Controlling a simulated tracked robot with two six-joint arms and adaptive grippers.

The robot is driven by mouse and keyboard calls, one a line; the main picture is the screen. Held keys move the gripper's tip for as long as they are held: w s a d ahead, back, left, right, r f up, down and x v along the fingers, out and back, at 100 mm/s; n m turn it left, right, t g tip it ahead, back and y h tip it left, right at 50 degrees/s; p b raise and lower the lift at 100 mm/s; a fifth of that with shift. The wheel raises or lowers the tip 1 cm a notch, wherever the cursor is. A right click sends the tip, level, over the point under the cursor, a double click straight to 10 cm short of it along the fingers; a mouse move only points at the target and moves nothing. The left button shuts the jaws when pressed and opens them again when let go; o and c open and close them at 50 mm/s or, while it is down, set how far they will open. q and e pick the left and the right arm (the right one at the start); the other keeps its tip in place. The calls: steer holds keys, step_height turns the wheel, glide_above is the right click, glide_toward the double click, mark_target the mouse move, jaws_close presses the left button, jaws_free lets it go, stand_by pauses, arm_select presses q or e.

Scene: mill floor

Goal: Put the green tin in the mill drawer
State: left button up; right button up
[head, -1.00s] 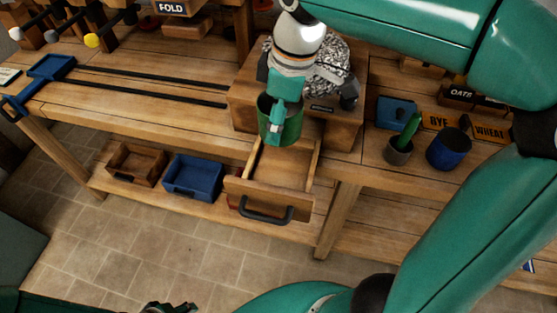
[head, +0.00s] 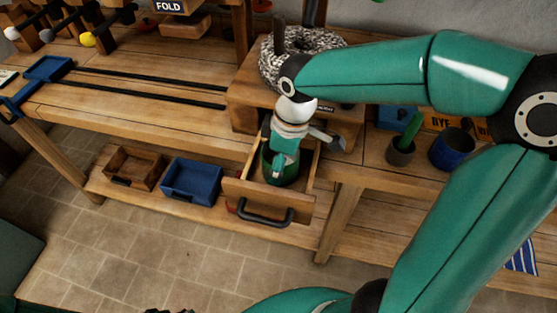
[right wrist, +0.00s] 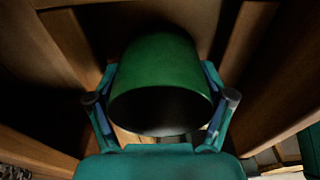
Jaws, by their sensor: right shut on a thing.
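The green tin (head: 282,176) is inside the open mill drawer (head: 254,206), between its side walls. My right gripper (head: 281,162) comes down from above and is shut on the tin. In the right wrist view the tin (right wrist: 158,65) sits between my two fingers, its dark open mouth toward the camera. I cannot tell whether its base touches the drawer floor. The drawer sticks out from the wooden mill (head: 243,97) with its black handle in front. Only a small dark bit of my left gripper (head: 168,310) shows at the bottom edge; its jaws are not visible.
A blue bin (head: 192,181) and a brown bin (head: 134,167) stand on the lower shelf, left of the drawer. A grey cup (head: 401,151) and a blue pot (head: 452,148) stand on the bench at right. The floor in front is clear.

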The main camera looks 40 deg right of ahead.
steer(key=o, duration=1.7)
steer(key=shift+f, duration=0.1)
steer(key=shift+c, duration=0.2)
steer(key=shift+r, duration=0.2)
step_height(320, 180, up, 12)
steer(key=s+d+p, duration=0.1)
steer(key=shift+s+f, duration=0.15)
steer(key=shift+d, duration=0.1)
